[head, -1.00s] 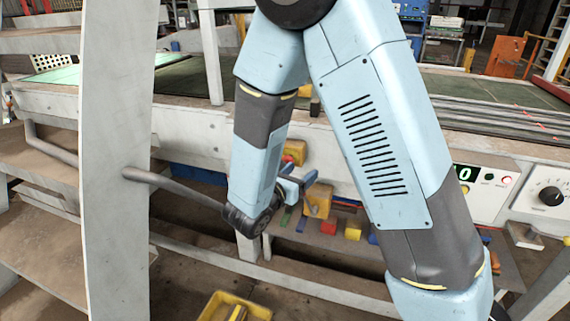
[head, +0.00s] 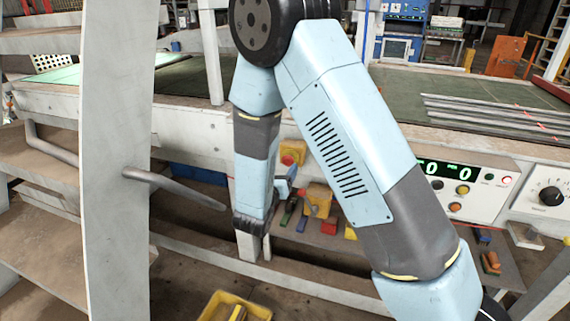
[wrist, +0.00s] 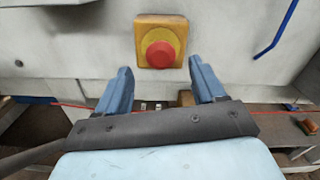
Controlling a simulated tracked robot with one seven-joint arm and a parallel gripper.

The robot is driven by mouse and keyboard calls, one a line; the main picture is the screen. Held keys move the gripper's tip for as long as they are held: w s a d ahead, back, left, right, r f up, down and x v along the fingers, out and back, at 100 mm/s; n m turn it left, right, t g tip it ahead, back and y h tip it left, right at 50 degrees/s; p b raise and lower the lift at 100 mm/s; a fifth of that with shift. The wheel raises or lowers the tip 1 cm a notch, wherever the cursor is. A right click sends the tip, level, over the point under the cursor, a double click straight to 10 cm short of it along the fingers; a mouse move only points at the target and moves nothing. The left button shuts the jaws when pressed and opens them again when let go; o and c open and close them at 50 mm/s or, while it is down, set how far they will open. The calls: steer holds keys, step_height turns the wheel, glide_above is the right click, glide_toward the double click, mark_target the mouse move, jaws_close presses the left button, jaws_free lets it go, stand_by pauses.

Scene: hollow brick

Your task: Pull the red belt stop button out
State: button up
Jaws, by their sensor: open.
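The red belt stop button (wrist: 160,55) sits on a yellow box fixed to the white side panel of the bench. In the wrist view it is straight ahead of my gripper (wrist: 160,80), above and between the two blue fingers, with a gap still between them and it. In the head view the red button (head: 288,159) and its yellow box (head: 296,150) show just right of my forearm. My gripper (head: 288,183) is open and empty below the button, partly hidden by my arm. Whether the button is in or out cannot be told.
A grey rail (head: 175,187) runs beside my wrist on the left, near a white upright (head: 115,170). A shelf below holds coloured blocks, among them a yellow one (head: 318,196). A control panel (head: 455,185) is at right. A yellow crate (head: 232,306) is on the floor.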

mark_target(287, 162)
steer(key=shift+x, duration=2.5)
